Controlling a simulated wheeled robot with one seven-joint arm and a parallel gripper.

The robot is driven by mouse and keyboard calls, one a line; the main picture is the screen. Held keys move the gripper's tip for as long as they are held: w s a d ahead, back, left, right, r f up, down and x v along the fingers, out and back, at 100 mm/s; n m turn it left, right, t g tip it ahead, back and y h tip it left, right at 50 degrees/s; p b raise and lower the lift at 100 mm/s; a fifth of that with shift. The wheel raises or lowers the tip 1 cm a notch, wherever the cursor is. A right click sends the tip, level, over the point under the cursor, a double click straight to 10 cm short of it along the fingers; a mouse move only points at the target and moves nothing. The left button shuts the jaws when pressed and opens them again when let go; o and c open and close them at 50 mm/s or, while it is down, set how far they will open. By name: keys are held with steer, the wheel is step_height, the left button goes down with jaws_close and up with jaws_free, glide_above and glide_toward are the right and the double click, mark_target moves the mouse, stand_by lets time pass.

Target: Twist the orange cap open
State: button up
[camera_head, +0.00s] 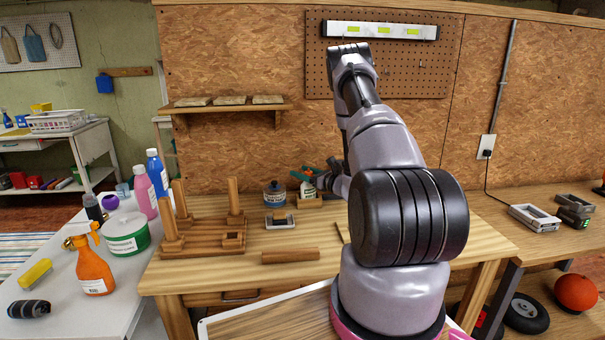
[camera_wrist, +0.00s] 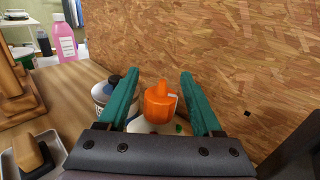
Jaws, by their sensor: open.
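The orange cap (camera_wrist: 160,102) sits on top of a white bottle (camera_wrist: 146,126) in the wrist view. My gripper (camera_wrist: 160,76) is open, its two green fingers on either side of the cap with visible gaps. Whether the fingers are level with the cap or above it is hard to tell. In the head view, my gripper (camera_head: 309,174) is at the back of the workbench over the white bottle (camera_head: 306,189). The cap is too small there to make out clearly, and the bottle's lower part is hidden in the wrist view.
A blue-and-white jar (camera_head: 275,194) with a dark lid stands close left of the bottle; it also shows in the wrist view (camera_wrist: 101,92). A wooden peg rack (camera_head: 205,240) is farther left. A wood block (camera_head: 290,256) lies in front. The chipboard wall (camera_head: 240,120) is close behind.

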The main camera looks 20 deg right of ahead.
steer(key=v, duration=1)
steer(key=shift+s, duration=0.35)
steer(key=shift+d, duration=0.15)
steer(key=a+r+n+g+y, duration=0.5)
steer(key=a+r+n+y, duration=0.15)
steer(key=a+r, duration=0.5)
steer(key=s+a+r+n+g+h, duration=0.1)
steer(key=s+a+r+n+g, duration=0.75)
steer(key=s+a+r, duration=0.2)
steer(key=s+r+n+t+h, duration=0.2)
steer(key=s+r+n+h, duration=0.3)
steer(key=s, duration=0.4)
steer(key=s+r+n+t+h, duration=0.2)
steer(key=s+r+n+h, duration=0.4)
steer(key=s+r, duration=0.1)
steer(key=shift+s+d+n, duration=0.4)
steer(key=shift+s, duration=0.5)
